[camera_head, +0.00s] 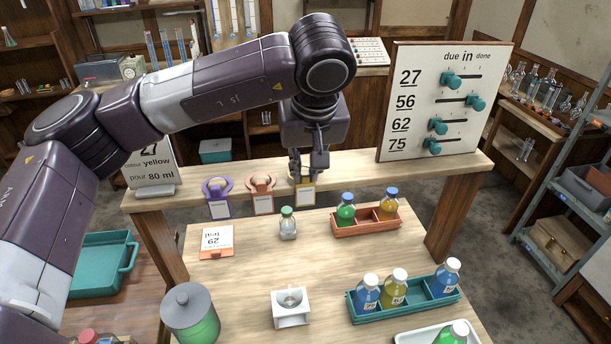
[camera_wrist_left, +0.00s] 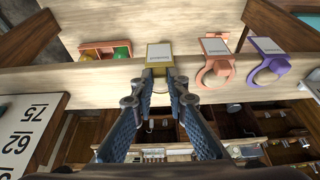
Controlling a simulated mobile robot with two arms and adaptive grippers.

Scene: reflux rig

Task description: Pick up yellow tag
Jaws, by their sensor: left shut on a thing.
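The yellow tag (camera_head: 305,195) has a white label and hangs at the front edge of the raised wooden shelf, rightmost of three tags in the head view. My left gripper (camera_head: 309,166) points down over it from above and is shut on its upper part. In the left wrist view the yellow tag (camera_wrist_left: 159,54) is just beyond the fingertips of my left gripper (camera_wrist_left: 160,80). The fingers hide most of its ring. My right gripper is not in view.
Beside it hang an orange tag (camera_head: 262,197) and a purple tag (camera_head: 218,198). Below are a small bottle (camera_head: 288,224) and an orange rack (camera_head: 367,227) with bottles.

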